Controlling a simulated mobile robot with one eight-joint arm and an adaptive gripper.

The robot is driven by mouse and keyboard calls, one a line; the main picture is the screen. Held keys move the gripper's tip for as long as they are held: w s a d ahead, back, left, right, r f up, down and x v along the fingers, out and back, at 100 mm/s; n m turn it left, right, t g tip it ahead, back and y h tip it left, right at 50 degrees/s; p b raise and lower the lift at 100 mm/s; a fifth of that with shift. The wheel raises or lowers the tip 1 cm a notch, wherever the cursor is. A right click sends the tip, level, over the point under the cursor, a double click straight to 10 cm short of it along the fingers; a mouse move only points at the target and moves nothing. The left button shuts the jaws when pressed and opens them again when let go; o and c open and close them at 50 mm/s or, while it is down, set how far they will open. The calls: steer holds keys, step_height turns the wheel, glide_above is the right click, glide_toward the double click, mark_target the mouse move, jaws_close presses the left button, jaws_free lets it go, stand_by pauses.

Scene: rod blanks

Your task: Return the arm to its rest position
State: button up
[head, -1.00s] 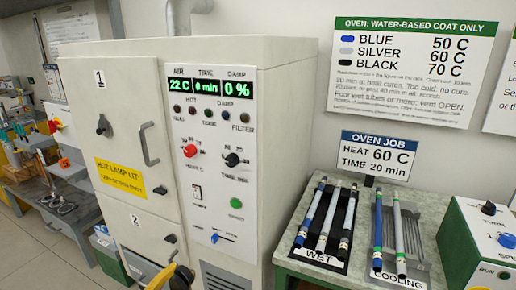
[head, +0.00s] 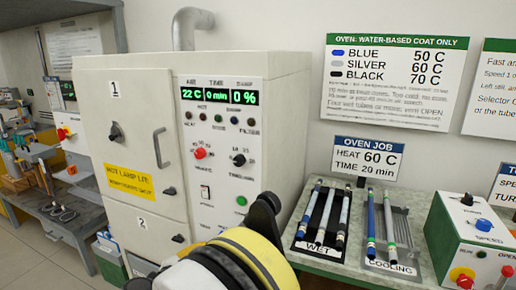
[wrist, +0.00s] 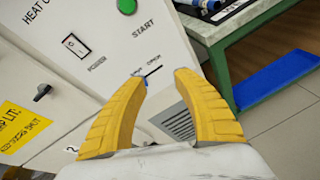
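My gripper (wrist: 161,82) shows in the wrist view with its two yellow fingers spread apart and nothing between them. Behind the fingers is the lower front of the white oven, with its blue-handled damper lever partly hidden by the left finger. In the head view a yellow and black part of my arm (head: 235,262) fills the bottom middle, in front of the oven (head: 260,130). The fingertips cannot be made out in the head view. The oven display (head: 219,95) reads 22 C, 0 min and 0 %.
A green-edged table (head: 415,200) right of the oven holds a WET rack (head: 309,246) and a COOLING rack (head: 391,266) with rods. A control box (head: 480,240) stands at the far right. A workbench (head: 62,215) is at the left. The wrist view shows a blue floor mat (wrist: 275,82).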

steer(key=s+d+r+m+g+y, duration=0.1)
steer(key=s+d+r+m+g, duration=0.2)
steer(key=d, duration=0.5)
steer(key=s+d+r+m+g+y, duration=0.1)
steer(key=d+r+m, duration=0.35)
steer(key=d, duration=0.35)
steer(key=s+d+r+m+g+y, duration=0.1)
steer(key=s+d+r+m, duration=0.2)
steer(key=d+m, duration=0.35)
steer(key=s+d+m+y, duration=0.2)
steer(key=s+d+m, duration=0.3)
steer(key=s, duration=0.4)
steer(key=s+d+m+y, duration=0.1)
steer(key=s+d+m, duration=0.4)
steer(key=s, duration=0.5)
steer(key=shift+d+f+m+g+y, duration=0.3)
steer(key=shift+d+f+m+y, duration=0.1)
steer(key=shift+m, duration=0.7)
